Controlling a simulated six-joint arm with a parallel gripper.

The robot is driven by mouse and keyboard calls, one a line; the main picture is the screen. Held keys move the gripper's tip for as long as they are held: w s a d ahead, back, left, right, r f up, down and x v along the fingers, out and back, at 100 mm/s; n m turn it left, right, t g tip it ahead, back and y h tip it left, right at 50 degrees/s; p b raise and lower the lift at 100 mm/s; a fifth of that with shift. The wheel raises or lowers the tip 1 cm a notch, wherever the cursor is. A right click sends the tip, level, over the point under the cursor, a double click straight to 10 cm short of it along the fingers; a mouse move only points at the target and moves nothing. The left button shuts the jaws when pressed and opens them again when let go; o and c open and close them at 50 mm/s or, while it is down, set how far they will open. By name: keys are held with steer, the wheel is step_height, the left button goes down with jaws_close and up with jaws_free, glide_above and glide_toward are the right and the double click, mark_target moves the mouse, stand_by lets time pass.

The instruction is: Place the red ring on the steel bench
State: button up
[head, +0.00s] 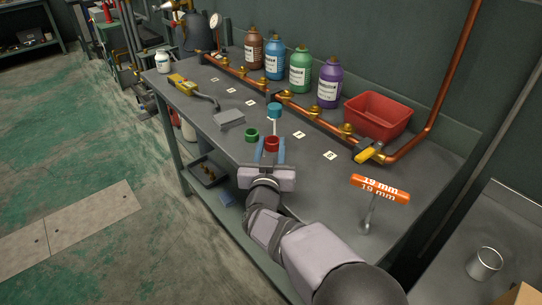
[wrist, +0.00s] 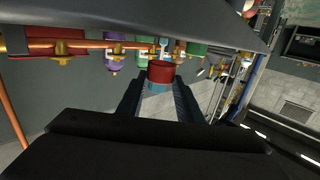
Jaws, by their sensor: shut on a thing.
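The red ring (head: 272,144) is between the fingers of my gripper (head: 270,152), over the front part of the steel bench (head: 222,138) in the head view. My gripper is shut on it. In the wrist view the red ring (wrist: 160,72) shows between the two dark fingers (wrist: 158,92), with a blue patch below it. The head view does not clearly show whether the ring touches the bench or is held above it.
A green ring (head: 252,135) is just left of the red one. A blue-topped post (head: 274,110) stands behind it. Copper pipe (head: 310,117) and bottles (head: 300,73) line the back.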

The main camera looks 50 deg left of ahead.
steer(key=shift+f, duration=1.8)
steer(key=shift+f, duration=0.1)
steer(key=o, duration=1.1)
steer(key=b+v, duration=0.1)
steer(key=v, duration=1.1)
